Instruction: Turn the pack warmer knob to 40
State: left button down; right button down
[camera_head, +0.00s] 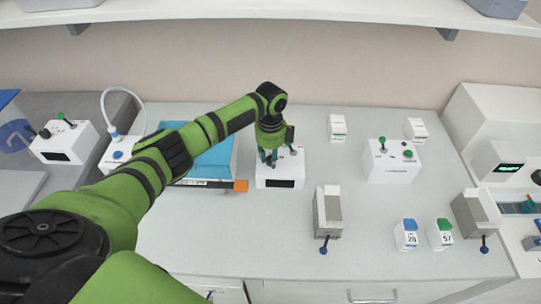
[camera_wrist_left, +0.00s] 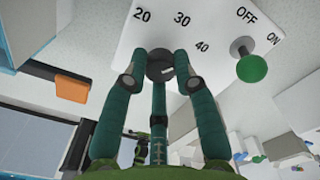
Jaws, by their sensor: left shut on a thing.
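The pack warmer is a white box (camera_head: 280,183) with a dark display on its front, at the middle of the bench. Its top panel (camera_wrist_left: 205,18) shows the marks 20, 30 and 40 around a dark knob (camera_wrist_left: 160,62). A green-tipped switch (camera_wrist_left: 250,67) stands beside OFF and ON. My left gripper (camera_head: 270,157) reaches down over the box. In the wrist view its green fingers (camera_wrist_left: 160,80) are shut on the knob from both sides. The knob's pointer is not clear, so I cannot tell its setting. My right gripper is not in view.
A blue tray (camera_head: 212,160) with an orange piece (camera_head: 241,186) lies left of the warmer. A grey holder with a blue-knobbed lever (camera_head: 328,212) stands to the right. Another white box with green controls (camera_head: 393,162) is further right.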

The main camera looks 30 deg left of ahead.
pick_arm(q)
jog(key=shift+s+f+m, duration=0.1)
jog(key=shift+m, duration=0.9)
jog(key=c, duration=1)
grip_release()
jog(key=shift+r, duration=0.3)
notch_tip(320, 180, up, 12)
jog(key=shift+f, duration=0.25)
